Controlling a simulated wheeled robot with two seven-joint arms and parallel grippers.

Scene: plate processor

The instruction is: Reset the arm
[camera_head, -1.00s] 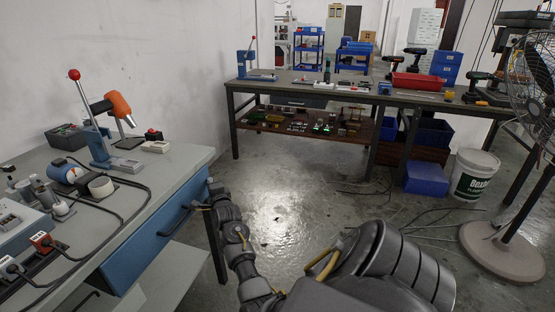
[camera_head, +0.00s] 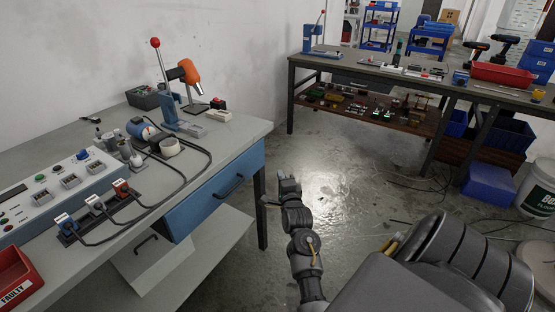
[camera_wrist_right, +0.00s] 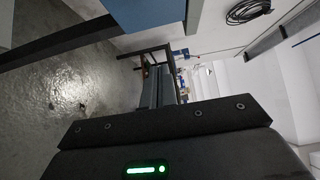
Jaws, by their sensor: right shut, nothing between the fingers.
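My right arm rises from the bottom of the head view, and its gripper (camera_head: 285,190) is over bare floor, just right of the left workbench. Its fingers are small there. In the right wrist view the fingers (camera_wrist_right: 160,85) are together with nothing between them. In the picture, a gap separates the gripper from the blue drawer (camera_head: 215,198) and the bench leg. My left gripper is not in view.
The left workbench (camera_head: 80,148) holds a control box (camera_head: 60,190), cables, a red-knobbed lever press (camera_head: 165,90) and a red bin (camera_head: 15,278). A second workbench (camera_head: 420,75) stands at the back. A white bucket (camera_head: 538,190) is at right. Floor between the benches is mostly clear.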

